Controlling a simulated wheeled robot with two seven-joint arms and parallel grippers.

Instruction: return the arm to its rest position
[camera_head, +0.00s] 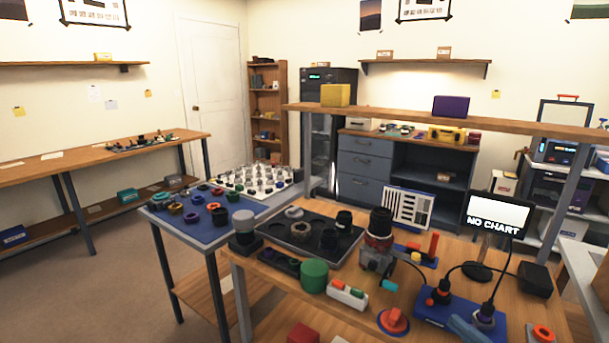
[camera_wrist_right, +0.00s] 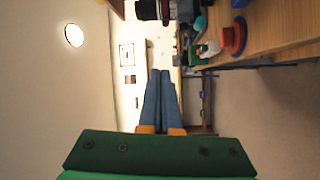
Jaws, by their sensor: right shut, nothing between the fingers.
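My right gripper (camera_head: 455,320) shows only as blue-grey fingertips at the bottom edge of the head view, in front of the blue board with lens parts (camera_head: 432,312). The rest of this arm is out of that view. In the right wrist view, the two blue-grey fingers of the right gripper (camera_wrist_right: 160,73) lie close together with nothing between them. The gripper's green body fills the bottom of that view. My left gripper is in neither view.
The wooden workbench (camera_head: 262,285) holds a camera body with a lens (camera_head: 378,245), a dark tray (camera_head: 350,246), a green cylinder (camera_head: 314,276) and a NO CHART monitor (camera_head: 497,215). An orange-red knob (camera_head: 393,321) stands left of the fingertips. A raised shelf (camera_head: 400,114) spans behind.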

